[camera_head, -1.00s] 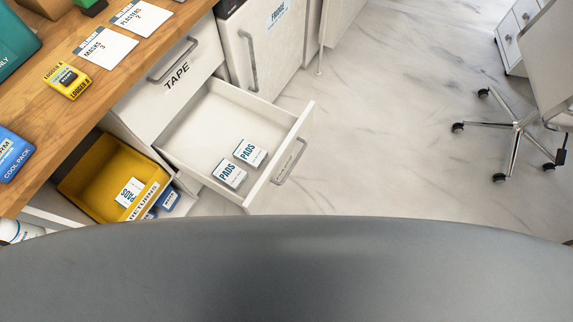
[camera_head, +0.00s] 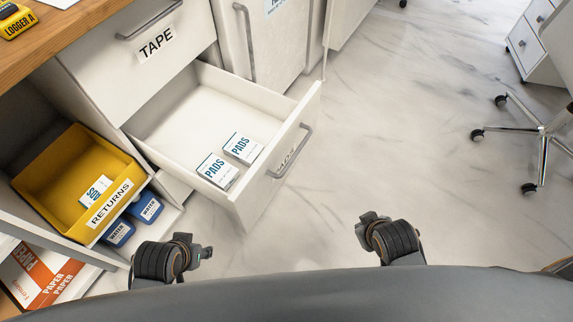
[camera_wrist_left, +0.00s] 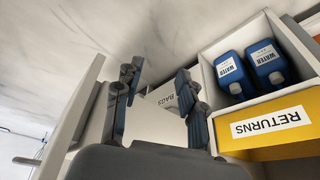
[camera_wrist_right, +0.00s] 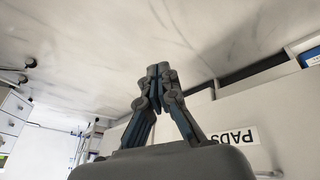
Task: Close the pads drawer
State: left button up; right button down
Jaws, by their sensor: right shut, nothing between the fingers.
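The pads drawer (camera_head: 180,105) stands pulled out below the tape drawer, with two white PADS boxes (camera_head: 217,171) inside near its front. Its front panel carries a grey bar handle (camera_head: 291,153) and a PADS label, which also shows in the right wrist view (camera_wrist_right: 234,136). My left gripper (camera_wrist_left: 157,75) is open and empty; in the head view it is low, left of the drawer front. My right gripper (camera_wrist_right: 158,75) is shut and empty; in the head view it is to the right of the drawer front, apart from it.
A yellow RETURNS bin (camera_head: 70,175) and blue water bottles (camera_head: 146,207) are left of the drawer. The tape drawer (camera_head: 140,65) above is shut. A wheeled chair (camera_head: 540,130) stands at the right. The marble floor (camera_head: 400,120) between is clear.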

aim_at(276, 147)
jog(key=w+r+n+t+y+b, duration=0.3)
jog(key=w+r+n+t, duration=0.95)
jog(key=n, duration=0.85)
jog(key=s+a+r+n+g+y, duration=0.1)
jog(key=s+a+n+g+y, duration=0.15)
jog(key=n+y, duration=0.6)
jog(key=s+a+n+g+y, duration=0.2)
jog(key=a+n+g+y, duration=0.2)
jog(key=n, duration=0.9)
jog(key=shift+h, duration=0.25)
jog(key=x, duration=1.2)
jog(key=shift+a, duration=0.35)
pick_arm(q)
jog(key=w+d+r+t+h, duration=0.1)
jog(key=w+d+r+t, duration=0.2)
jog(key=w+r+t, duration=0.3)
jog(key=shift+w+r+t, duration=0.4)
jog(key=shift+w+r, duration=1.1)
jog(key=shift+r, duration=1.6)
pick_arm(e)
jog(key=shift+w+a+f, duration=0.1)
jog(key=shift+w+a, duration=0.3)
jog(key=shift+a, duration=0.2)
